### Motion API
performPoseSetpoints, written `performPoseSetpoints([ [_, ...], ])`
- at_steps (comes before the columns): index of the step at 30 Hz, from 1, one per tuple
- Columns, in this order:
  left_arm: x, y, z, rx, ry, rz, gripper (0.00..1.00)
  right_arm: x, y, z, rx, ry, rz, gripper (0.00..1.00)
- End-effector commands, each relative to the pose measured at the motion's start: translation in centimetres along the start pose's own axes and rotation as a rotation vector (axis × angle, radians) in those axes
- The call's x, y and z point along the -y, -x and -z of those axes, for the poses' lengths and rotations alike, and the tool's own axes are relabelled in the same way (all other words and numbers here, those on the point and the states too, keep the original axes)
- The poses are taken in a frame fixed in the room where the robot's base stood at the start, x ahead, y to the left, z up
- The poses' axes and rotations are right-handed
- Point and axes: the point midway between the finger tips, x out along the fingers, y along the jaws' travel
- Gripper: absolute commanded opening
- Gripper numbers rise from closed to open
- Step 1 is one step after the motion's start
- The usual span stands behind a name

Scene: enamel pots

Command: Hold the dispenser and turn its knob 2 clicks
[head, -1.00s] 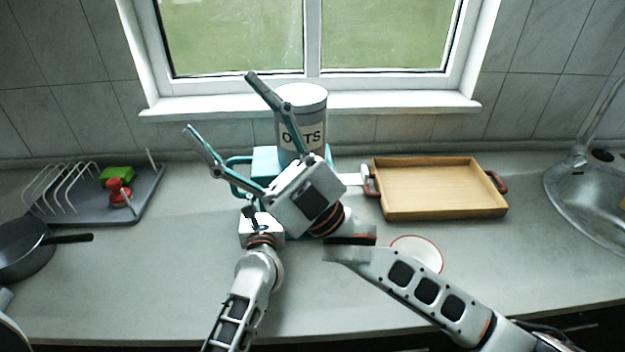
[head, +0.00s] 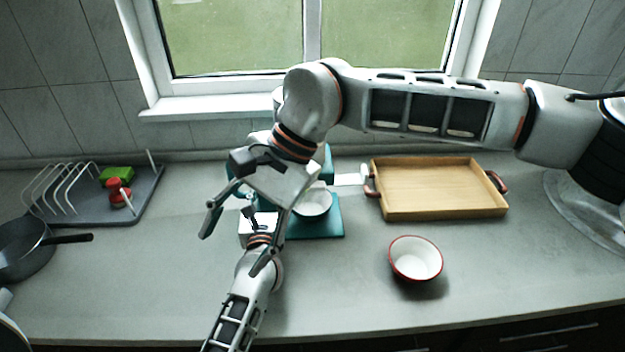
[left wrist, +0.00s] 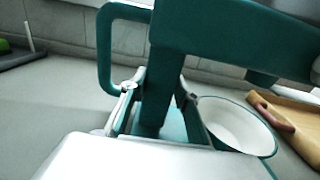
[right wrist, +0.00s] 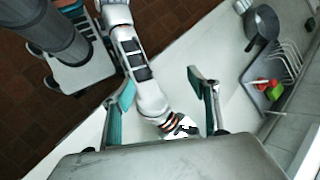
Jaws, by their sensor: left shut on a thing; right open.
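The teal dispenser (head: 329,222) stands at the back of the counter; my right arm hides most of its body and canister. A white bowl (head: 313,204) sits on its base, and also shows in the left wrist view (left wrist: 235,122). My right gripper (head: 236,244) is open and empty, above my left wrist and in front of the dispenser, fingers pointing down toward the lower left. Its spread fingers show in the right wrist view (right wrist: 160,85). I cannot make out the knob.
A wooden tray (head: 440,213) with red handles lies right of the dispenser. A red-rimmed bowl (head: 416,260) stands in front of it. A dish rack (head: 145,198) and dark pan (head: 22,255) are at left, a sink at right. The front middle counter is clear.

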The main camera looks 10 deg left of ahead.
Motion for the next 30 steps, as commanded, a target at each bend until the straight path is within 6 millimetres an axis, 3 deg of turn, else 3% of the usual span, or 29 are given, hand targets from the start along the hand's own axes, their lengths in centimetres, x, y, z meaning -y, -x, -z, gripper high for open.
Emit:
performPoseSetpoints([
  [3,0.0,0.0,0.0,0.0,0.0,0.0,0.0,-0.6,3.5,5.8,-0.268,0.209,-0.104,0.6],
  [6,0.0,0.0,0.0,0.0,0.0,0.0,0.0,-0.8,7.1,9.6,-0.448,0.349,-0.201,0.6],
  [12,0.0,0.0,0.0,0.001,0.0,0.0,0.0,-0.7,13.2,13.8,-0.675,0.513,-0.355,0.6],
  [15,0.0,0.0,0.0,0.001,0.0,0.0,0.0,-0.6,14.6,14.7,-0.722,0.546,-0.392,0.6],
  [20,0.0,0.0,0.0,0.001,0.0,0.0,0.0,-0.8,14.3,15.8,-0.736,0.558,-0.407,0.6],
  [30,0.0,0.0,0.0,0.001,0.0,0.0,0.0,-1.7,10.0,20.2,-0.732,0.554,-0.403,0.6],
])
